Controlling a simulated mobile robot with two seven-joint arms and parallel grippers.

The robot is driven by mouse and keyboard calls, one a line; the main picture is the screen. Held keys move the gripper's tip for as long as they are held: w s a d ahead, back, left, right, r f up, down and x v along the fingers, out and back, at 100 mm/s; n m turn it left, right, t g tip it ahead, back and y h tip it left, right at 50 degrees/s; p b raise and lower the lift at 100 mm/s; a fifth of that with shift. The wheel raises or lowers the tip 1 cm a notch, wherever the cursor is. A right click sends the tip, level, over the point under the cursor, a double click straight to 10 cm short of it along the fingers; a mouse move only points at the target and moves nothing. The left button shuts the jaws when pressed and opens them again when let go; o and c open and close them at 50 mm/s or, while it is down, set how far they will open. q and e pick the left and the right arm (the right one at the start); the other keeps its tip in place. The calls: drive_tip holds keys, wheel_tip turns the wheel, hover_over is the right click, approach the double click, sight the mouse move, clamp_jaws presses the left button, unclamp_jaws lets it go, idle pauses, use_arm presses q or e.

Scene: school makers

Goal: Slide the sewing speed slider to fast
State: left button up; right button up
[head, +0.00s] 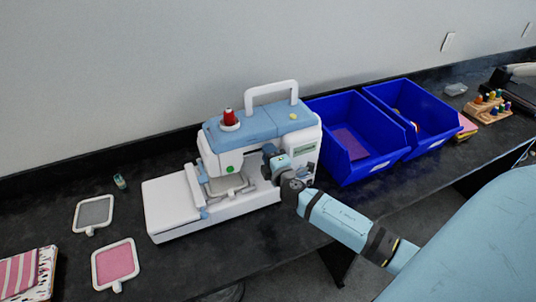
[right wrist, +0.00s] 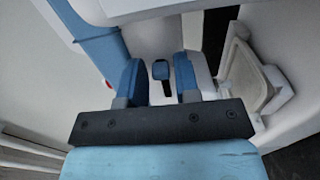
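The white and blue sewing machine (head: 250,125) stands on the dark counter in the head view. My right gripper (head: 270,158) is at the front of the machine, near its needle area, and hides part of that face. In the right wrist view the right gripper (right wrist: 158,72) is open, its two fingers apart. A small blue slider knob (right wrist: 160,70) on a short dark slot (right wrist: 167,88) shows between the fingers, with a visible gap on each side. I cannot tell how deep the fingers reach around it. My left gripper is in neither view.
Two blue bins (head: 345,165) stand right of the machine. A rack of thread spools (head: 488,108) is farther right. Embroidery hoops (head: 93,213) lie on the counter at left. In the right wrist view a pale hoop frame (right wrist: 245,75) is close to the right finger.

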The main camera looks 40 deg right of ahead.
drive_tip(key=shift+a, duration=0.1)
drive_tip(key=b+v, duration=0.3)
drive_tip(key=v, duration=1)
drive_tip(key=shift+s, duration=0.4)
drive_tip(key=shift+f, duration=0.1)
drive_tip(key=s+a+f+m+g+y+p, duration=0.1)
drive_tip(key=s+a+f+m+g+y, duration=0.2)
drive_tip(key=s+a+f+m, duration=0.3)
drive_tip(key=s+a+f+m+g+y+p, duration=0.2)
drive_tip(key=s+a+f+m, duration=0.4)
drive_tip(key=a, duration=0.5)
wheel_tip(320, 180, down, 2)
drive_tip(key=g+y, duration=0.1)
drive_tip(key=y, duration=0.1)
drive_tip(key=shift+s+f+y, duration=0.2)
drive_tip(key=shift+s+y, duration=0.1)
drive_tip(key=shift+s, duration=0.1)
